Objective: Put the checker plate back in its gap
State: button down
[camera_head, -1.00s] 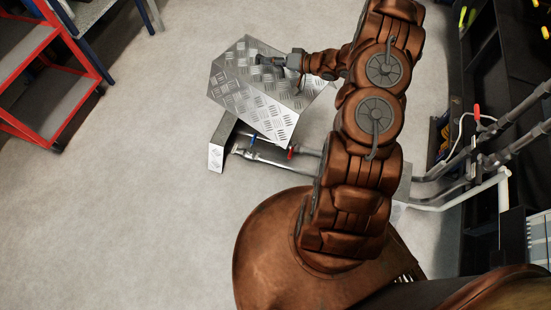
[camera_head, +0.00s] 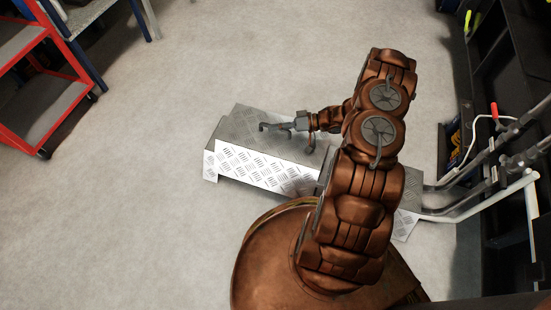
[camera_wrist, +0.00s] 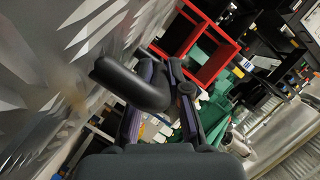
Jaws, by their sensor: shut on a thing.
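The checker plate (camera_head: 240,123) is a folded silver tread-plate cover with a bright front face. In the head view it lies roughly level and lined up along the low run of covering, over the pipes. I cannot tell whether it is fully seated or slightly above. The plate also fills the left of the wrist view (camera_wrist: 45,60). My gripper (camera_head: 273,127) is over its top, shut on a dark curved handle (camera_wrist: 135,85). In the wrist view my gripper (camera_wrist: 165,78) has its fingers around this handle. The gap and the valves beneath are hidden.
A fixed tread-plate section (camera_head: 407,205) lies right of my arm, near grey pipes (camera_head: 465,180) along a dark rack. A red cart (camera_head: 45,85) and a blue-legged bench (camera_head: 90,12) stand at upper left. The floor between is clear.

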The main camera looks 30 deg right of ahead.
notch_tip(320, 180, down, 10)
jog(key=b, duration=0.3)
jog(key=shift+b, duration=0.35)
jog(key=c, duration=1.1)
grip_release()
jog(key=shift+f, duration=0.15)
jog(key=shift+c, duration=0.2)
